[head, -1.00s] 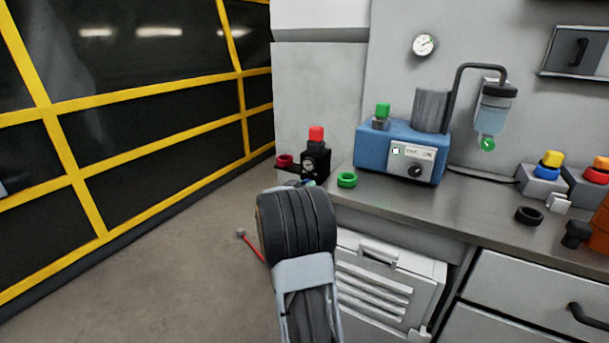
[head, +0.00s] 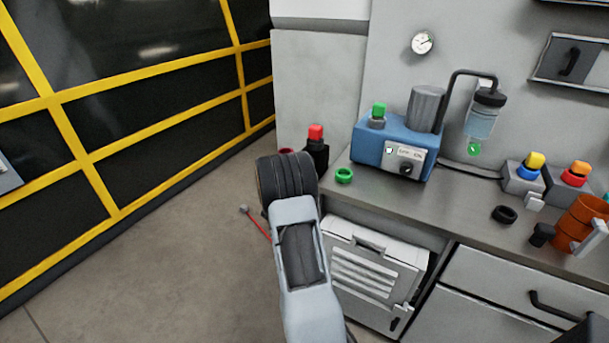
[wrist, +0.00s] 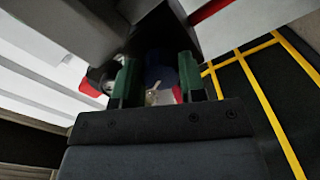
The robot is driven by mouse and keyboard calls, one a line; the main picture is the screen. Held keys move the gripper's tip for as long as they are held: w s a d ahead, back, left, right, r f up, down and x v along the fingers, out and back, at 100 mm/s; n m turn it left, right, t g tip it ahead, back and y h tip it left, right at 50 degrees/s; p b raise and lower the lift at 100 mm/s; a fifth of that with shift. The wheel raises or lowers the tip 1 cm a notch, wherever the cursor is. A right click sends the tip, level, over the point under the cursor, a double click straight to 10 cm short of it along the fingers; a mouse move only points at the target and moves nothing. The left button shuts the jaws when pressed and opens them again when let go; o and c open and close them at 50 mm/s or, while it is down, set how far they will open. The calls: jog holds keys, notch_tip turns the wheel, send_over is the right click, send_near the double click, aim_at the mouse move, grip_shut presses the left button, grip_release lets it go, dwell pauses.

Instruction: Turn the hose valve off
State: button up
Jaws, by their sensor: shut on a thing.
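In the wrist view, my gripper (wrist: 157,78) has its two green-padded fingers on either side of a dark blue part (wrist: 160,74), which I take to be the hose valve's handle, and is shut on it. A small pale metal piece (wrist: 153,96) shows just below the blue part. The valve's body and its on/off position cannot be made out. In the head view, my arm's wrist hides the gripper and the valve. A black regulator with a red cap (head: 316,132) stands just behind my wrist at the bench's left end.
A red line with a grey end (head: 245,210) shows left of my wrist. Yellow-framed dark panels (head: 130,140) stand at the left. Open floor (head: 190,260) lies between.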

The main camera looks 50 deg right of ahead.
jog(key=shift+n+p, duration=1.05)
jog(key=shift+n, duration=0.45)
jog(key=o, duration=0.6)
jog(key=shift+o, duration=0.2)
jog(key=shift+a, duration=0.1)
jog(key=v, duration=1.3)
jog(key=shift+a, duration=0.3)
jog(key=shift+s+f, duration=0.1)
